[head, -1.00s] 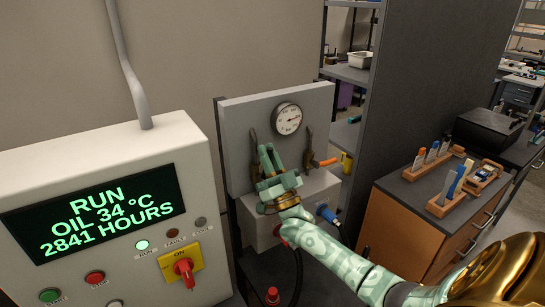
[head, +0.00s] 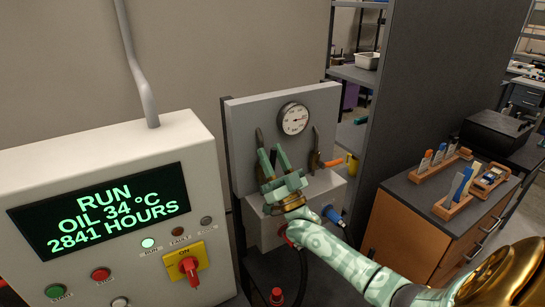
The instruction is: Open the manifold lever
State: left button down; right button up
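The manifold is a grey panel (head: 240,170) with a round gauge (head: 293,118) near its top. A thin upright dark lever (head: 259,139) stands left of the gauge, its lower part hidden behind my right gripper. A second upright lever (head: 315,148) stands right of the gauge, with an orange piece (head: 332,163) beside its base. My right gripper (head: 273,153) is in front of the panel, close to the left lever, its two green fingers pointing up and spread apart with nothing visible between them. I cannot tell whether it touches the lever. My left gripper is not in view.
A white control cabinet (head: 100,155) with a lit screen and a red-on-yellow switch (head: 187,264) stands close on the left. A blue fitting (head: 333,215) sticks out below the panel. A wooden cabinet (head: 415,225) with tool holders is on the right.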

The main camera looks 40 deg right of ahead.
aim_at(275, 151)
notch_tip(275, 151, up, 3)
jog(key=shift+p, duration=0.4)
jog(key=s+a+r+p, duration=0.2)
jog(key=s+a+r, duration=0.6)
jog(key=s+r, duration=0.2)
jog(key=shift+s, duration=0.7)
jog(key=shift+a, duration=0.1)
